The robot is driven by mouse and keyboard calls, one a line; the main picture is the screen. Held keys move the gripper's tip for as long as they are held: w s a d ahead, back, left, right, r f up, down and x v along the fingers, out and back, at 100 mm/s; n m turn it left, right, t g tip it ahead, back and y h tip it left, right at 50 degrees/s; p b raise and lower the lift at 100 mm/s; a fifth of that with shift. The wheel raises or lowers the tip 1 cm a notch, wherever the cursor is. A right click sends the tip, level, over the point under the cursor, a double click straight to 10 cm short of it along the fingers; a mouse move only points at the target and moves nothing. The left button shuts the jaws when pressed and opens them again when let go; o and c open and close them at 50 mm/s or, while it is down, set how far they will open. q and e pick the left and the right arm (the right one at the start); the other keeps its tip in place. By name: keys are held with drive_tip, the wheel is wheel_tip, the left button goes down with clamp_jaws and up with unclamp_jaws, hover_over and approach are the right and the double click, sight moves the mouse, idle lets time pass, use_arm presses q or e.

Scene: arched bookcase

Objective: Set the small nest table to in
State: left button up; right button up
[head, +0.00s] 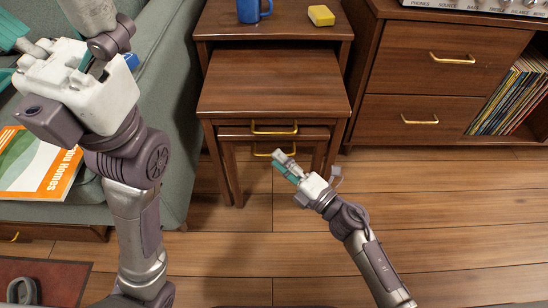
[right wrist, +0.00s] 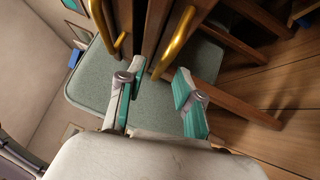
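The nest tables are dark brown wood. The largest (head: 290,22) stands at the back. A lower table (head: 272,82) sticks out in front of it, with a gold handle (head: 273,129). The small nest table (head: 298,148) shows beneath that one, its top mostly hidden; its gold handle (head: 263,152) is the lower one. My right gripper (head: 279,164) is just in front of and below this handle, apart from it. In the right wrist view its fingers (right wrist: 157,84) are spread and empty, with two gold handles beyond. My left gripper (head: 58,38) is spread and empty over the sofa.
A blue mug (head: 254,10) and a yellow block (head: 321,15) are on the largest table. A green sofa (head: 172,95) with a magazine (head: 35,165) stands left. A cabinet (head: 405,85) with drawers and records (head: 510,98) stands right. The wooden floor (head: 450,215) in front is clear.

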sight(274, 141)
drive_tip(key=shift+x, duration=1.35)
clamp_jaws()
